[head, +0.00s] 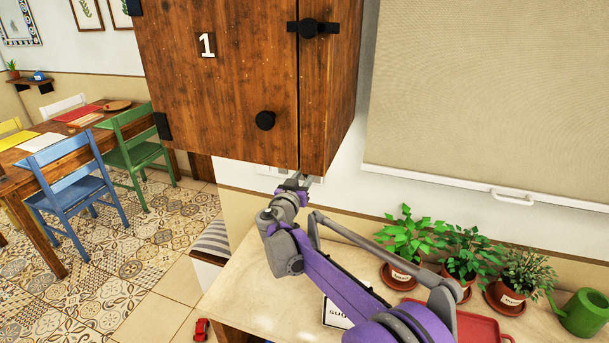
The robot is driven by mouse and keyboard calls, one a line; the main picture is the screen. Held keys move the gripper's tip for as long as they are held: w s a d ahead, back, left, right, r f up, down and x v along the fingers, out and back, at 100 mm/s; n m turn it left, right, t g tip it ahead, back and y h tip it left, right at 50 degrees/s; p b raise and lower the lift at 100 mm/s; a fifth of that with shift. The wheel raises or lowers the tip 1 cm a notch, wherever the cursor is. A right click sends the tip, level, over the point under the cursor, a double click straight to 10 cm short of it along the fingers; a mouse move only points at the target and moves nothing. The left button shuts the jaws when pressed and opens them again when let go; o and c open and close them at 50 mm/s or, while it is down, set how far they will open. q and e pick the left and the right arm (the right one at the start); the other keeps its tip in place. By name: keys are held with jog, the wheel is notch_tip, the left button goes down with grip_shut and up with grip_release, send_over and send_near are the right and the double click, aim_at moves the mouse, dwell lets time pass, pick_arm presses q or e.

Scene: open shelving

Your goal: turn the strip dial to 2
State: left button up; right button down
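My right gripper (300,180) is at the strip's right end, close under the cabinet's lower edge. Its fingertips are small and partly hidden, so I cannot tell whether they are open or shut, or touch anything. My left gripper is not in view.
The wooden cabinet (225,90), marked 1, hangs right above my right gripper. Potted plants (405,238), a red tray (470,326) and a green watering can (582,314) stand on the counter (250,290). Chairs and a table are at the left.

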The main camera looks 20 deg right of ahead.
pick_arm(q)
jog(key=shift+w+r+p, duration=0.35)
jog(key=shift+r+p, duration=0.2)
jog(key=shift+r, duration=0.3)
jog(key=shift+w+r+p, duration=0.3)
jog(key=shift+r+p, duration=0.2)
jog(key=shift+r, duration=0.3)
pick_arm(e)
jog(key=shift+w+a+f+n, duration=0.1)
jog(key=shift+n, duration=4)
jog(key=shift+a+f+n, duration=0.1)
jog(key=shift+n, duration=4)
jog(key=c, duration=0.5)
grip_release()
jog(key=shift+c, duration=0.2)
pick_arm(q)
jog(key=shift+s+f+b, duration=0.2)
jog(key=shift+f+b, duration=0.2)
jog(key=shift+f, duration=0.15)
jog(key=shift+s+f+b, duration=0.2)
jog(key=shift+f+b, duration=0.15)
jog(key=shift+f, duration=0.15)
pick_arm(e)
jog(key=v, duration=1)
jog(key=shift+s+a, duration=0.2)
jog(key=shift+s, duration=0.15)
